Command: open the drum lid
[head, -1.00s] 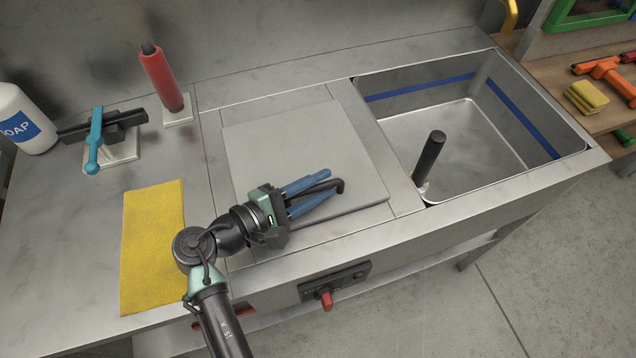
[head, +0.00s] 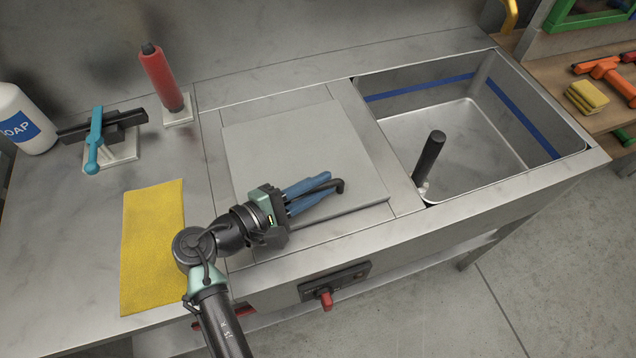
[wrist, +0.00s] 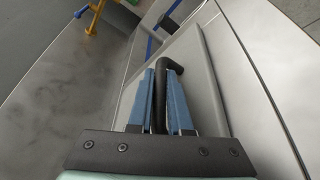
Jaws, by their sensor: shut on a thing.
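The drum lid is a flat grey square panel (head: 270,140) set in the steel counter, and it lies flat and closed. A black bar handle (head: 338,184) is on the lid near its front edge. My gripper (head: 322,190) reaches over the lid from the front left, with its blue fingers shut on the handle. In the wrist view the handle (wrist: 166,66) runs between the two blue fingers (wrist: 162,100), and its bent end sticks out past the fingertips. The handle's other end is hidden by the gripper.
An open steel basin (head: 470,130) with a black upright lever (head: 430,155) is to the right. A yellow cloth (head: 152,240) lies left of the lid. A red-handled post (head: 162,78), a teal lever (head: 95,140) and a soap bottle (head: 25,120) stand behind. A red knob (head: 326,299) is on the front panel.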

